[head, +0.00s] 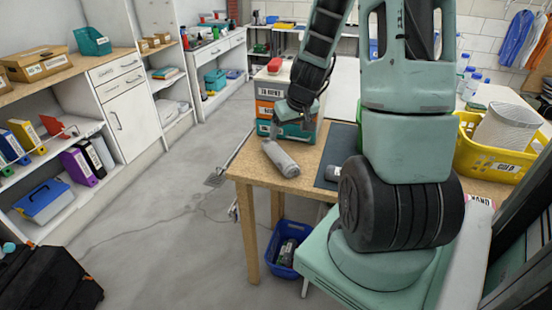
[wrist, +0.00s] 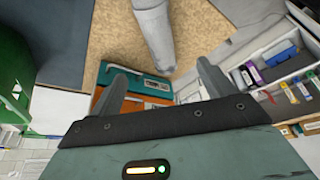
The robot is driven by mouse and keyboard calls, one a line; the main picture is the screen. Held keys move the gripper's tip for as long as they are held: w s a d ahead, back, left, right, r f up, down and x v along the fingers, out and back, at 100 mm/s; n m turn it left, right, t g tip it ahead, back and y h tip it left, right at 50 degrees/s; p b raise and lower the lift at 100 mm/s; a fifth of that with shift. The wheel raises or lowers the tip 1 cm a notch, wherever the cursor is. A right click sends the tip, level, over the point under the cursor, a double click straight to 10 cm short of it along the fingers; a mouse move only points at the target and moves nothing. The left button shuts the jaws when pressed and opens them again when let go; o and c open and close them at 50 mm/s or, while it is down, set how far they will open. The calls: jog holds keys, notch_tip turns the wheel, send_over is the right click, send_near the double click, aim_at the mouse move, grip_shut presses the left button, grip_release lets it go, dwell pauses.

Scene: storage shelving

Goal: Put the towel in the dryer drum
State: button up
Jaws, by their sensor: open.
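A grey, roughly cylindrical roll (head: 281,158), which may be the towel, lies near the left edge of the wooden table. It also shows at the top of the wrist view (wrist: 153,34). My gripper (head: 290,128) is just behind the roll in the head view. In the wrist view its two fingers (wrist: 163,76) are apart, with nothing held between them. The roll's near end is just beyond the fingertips; I cannot tell the exact gap. I can make out no dryer drum in either view.
Stacked grey, orange and teal bins (head: 267,108) stand behind the gripper. A yellow basket (head: 487,160) holding a pale cylindrical thing is at the right. A blue basket (head: 274,262) sits under the table (head: 262,177). Shelving lines the left; the floor between is mostly clear.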

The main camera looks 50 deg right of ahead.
aim_at(280, 152)
jog(key=x, duration=1.4)
jog(key=shift+w+p, duration=0.25)
jog(key=shift+p, duration=0.05)
jog(key=shift+r, duration=0.1)
jog(key=c, duration=1.3)
notch_tip(280, 152, up, 10)
jog(key=shift+p, duration=0.5)
jog(key=w+a+f+n+y, duration=0.1)
jog(key=w+a+f+n, duration=0.15)
jog(key=a, duration=0.95)
jog(key=w+a+f+n+y, duration=0.15)
jog(key=a+f, duration=0.25)
jog(key=a, duration=0.8)
jog(key=s+a+f, duration=0.2)
jog(key=s+f, duration=0.3)
jog(key=shift+f+n+h, duration=0.3)
jog(key=shift+f+h, duration=0.05)
jog(key=shift+f, duration=0.05)
